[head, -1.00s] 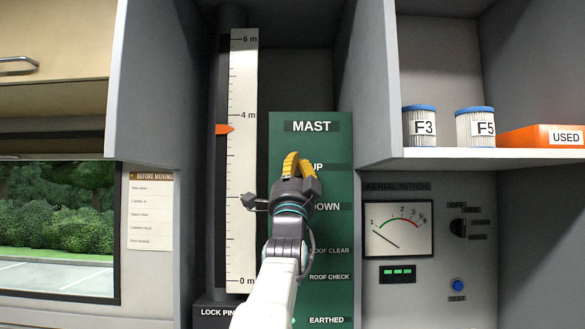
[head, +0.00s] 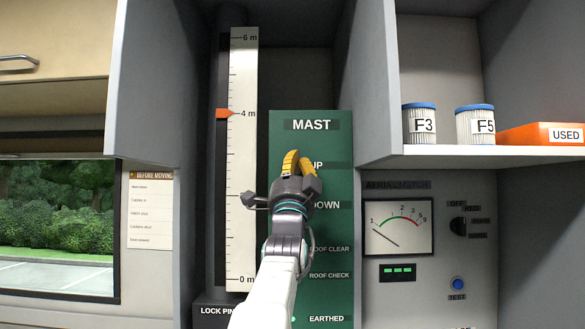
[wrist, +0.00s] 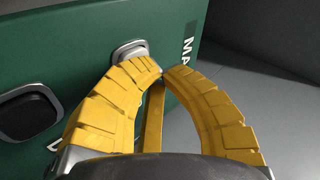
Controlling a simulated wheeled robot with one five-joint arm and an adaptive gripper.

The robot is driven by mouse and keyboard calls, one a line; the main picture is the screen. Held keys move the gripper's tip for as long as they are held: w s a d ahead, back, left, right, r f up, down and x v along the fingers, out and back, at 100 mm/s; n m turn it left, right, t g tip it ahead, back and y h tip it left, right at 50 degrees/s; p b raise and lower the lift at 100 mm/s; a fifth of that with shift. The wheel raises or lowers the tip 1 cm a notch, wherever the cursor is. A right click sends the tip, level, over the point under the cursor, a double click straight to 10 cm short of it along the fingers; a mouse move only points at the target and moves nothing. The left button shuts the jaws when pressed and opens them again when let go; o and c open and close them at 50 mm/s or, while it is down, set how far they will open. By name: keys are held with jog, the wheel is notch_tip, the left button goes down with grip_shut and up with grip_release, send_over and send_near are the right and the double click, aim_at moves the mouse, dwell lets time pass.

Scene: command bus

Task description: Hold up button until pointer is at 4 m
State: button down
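The orange pointer (head: 224,113) stands level with the 4 m mark on the white scale (head: 243,190). The green MAST panel (head: 341,235) is right of the scale, with an UP label (head: 318,165) and a DOWN label (head: 326,205). My gripper (head: 291,155) is in front of the panel beside the UP label and hides the UP button in the head view. In the wrist view its yellow fingertips (wrist: 163,71) are together, with nothing between them. A silver-rimmed button (wrist: 130,50) is just behind the tips; whether they touch it is unclear. A dark button (wrist: 30,112) is at left.
A grey cabinet wall (head: 375,80) stands right of the panel. Beyond it are a shelf (head: 450,152) with filters and an orange box (head: 540,136), and a meter (head: 398,227). A LOCK PIN box (head: 215,312) is below the scale.

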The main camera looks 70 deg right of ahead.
jog(key=shift+s+a+b, duration=0.15)
jog(key=shift+a+b, duration=0.2)
jog(key=shift+a, duration=0.2)
jog(key=shift+a, duration=0.1)
jog(key=shift+s+a+b, duration=0.25)
jog(key=shift+a+b, duration=0.35)
jog(key=shift+a, duration=0.15)
jog(key=shift+s+a+b, duration=0.25)
jog(key=shift+a+b, duration=0.4)
jog(key=shift+a, duration=0.15)
jog(key=shift+s+a+b, duration=0.25)
jog(key=shift+a+b, duration=0.35)
jog(key=shift+a, duration=0.15)
